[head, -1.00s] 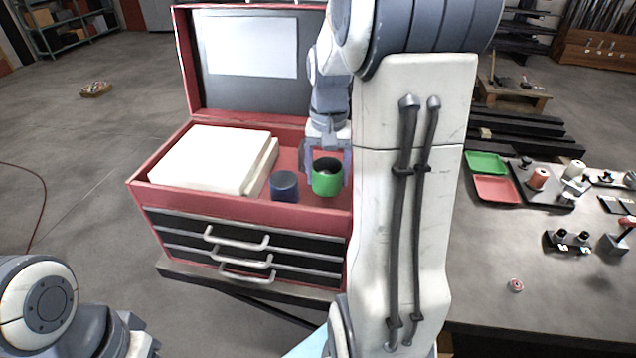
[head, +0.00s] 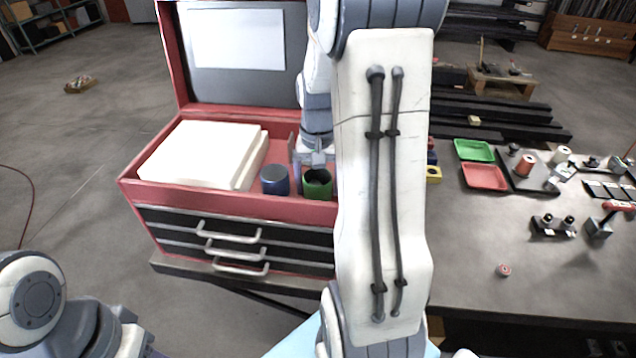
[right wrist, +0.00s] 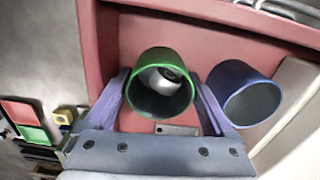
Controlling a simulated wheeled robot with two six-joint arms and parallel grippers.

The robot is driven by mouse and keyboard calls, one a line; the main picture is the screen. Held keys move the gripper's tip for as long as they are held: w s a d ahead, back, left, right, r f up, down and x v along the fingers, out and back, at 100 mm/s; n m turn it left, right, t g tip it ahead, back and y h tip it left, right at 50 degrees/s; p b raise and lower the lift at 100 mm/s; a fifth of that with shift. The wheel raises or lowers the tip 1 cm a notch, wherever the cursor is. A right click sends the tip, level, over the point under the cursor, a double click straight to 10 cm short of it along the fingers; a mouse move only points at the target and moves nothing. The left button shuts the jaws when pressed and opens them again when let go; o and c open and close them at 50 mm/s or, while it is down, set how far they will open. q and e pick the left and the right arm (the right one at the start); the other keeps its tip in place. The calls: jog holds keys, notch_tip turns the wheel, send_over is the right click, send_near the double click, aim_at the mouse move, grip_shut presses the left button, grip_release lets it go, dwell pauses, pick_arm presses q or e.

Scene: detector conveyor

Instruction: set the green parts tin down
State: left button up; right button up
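The green parts tin (head: 317,186) stands inside the red tool chest's top tray, its base partly hidden by the front wall. In the right wrist view the green tin (right wrist: 160,84) has a whitish round piece (right wrist: 164,78) inside. My right gripper (head: 313,168) is low around it, one finger on each side. A narrow gap shows between fingers and tin, so the gripper looks slightly open. A blue tin (head: 274,180) stands close to its left. My left arm (head: 40,300) is at the lower left; its fingers are not visible.
The red chest (head: 240,209) has a raised lid and a cream block (head: 200,152) in its left part. My right arm hides the chest's right end. A workbench (head: 480,240) to the right holds a green tray (head: 474,150), a red tray (head: 485,176) and small parts.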

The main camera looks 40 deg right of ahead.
jog(key=shift+r, duration=0.3)
notch_tip(320, 180, up, 12)
jog(key=b, duration=0.2)
jog(key=s+a+f+n, duration=0.15)
jog(key=a+n, duration=0.25)
jog(key=a, duration=0.6)
jog(key=s+a+f+n, duration=0.1)
jog(key=a+f+n, duration=0.25)
jog(key=a, duration=0.75)
jog(key=s+a+f+n, duration=0.2)
jog(key=s+a+n, duration=0.2)
jog(key=s+a, duration=0.1)
jog(key=s+a+f+n+y, duration=0.1)
jog(key=s+a+f+n, duration=0.1)
jog(key=s+a+n, duration=0.3)
jog(key=s, duration=0.3)
jog(key=shift+s+f, duration=0.2)
jog(key=shift+f, duration=0.15)
jog(key=shift+a+f, duration=0.1)
